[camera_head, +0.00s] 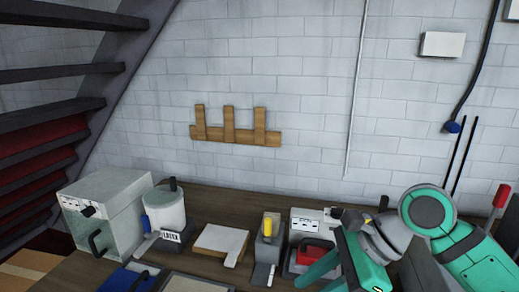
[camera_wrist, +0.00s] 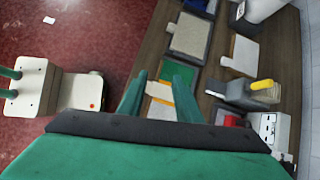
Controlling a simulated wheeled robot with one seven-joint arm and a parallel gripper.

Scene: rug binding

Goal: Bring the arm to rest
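My gripper (camera_wrist: 158,88) is at the bottom of the wrist view, with its two green fingers apart and nothing visibly clasped between them. Beyond the fingers, a flat pale piece with an orange stripe (camera_wrist: 162,92) and a green panel (camera_wrist: 180,75) show below; the hand hides part of them. In the head view, my arm (camera_head: 430,212) comes in from the right, bent, with the hand low over the front of the bench.
The wooden bench (camera_head: 215,200) holds a grey box machine (camera_head: 105,220), a white canister (camera_head: 165,212), a pale board (camera_head: 220,240), a yellow-handled tool (camera_head: 268,230) and a white socket box (camera_head: 312,222). A wooden rack (camera_head: 232,136) hangs on the wall. Red floor (camera_wrist: 85,40) lies left of the bench.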

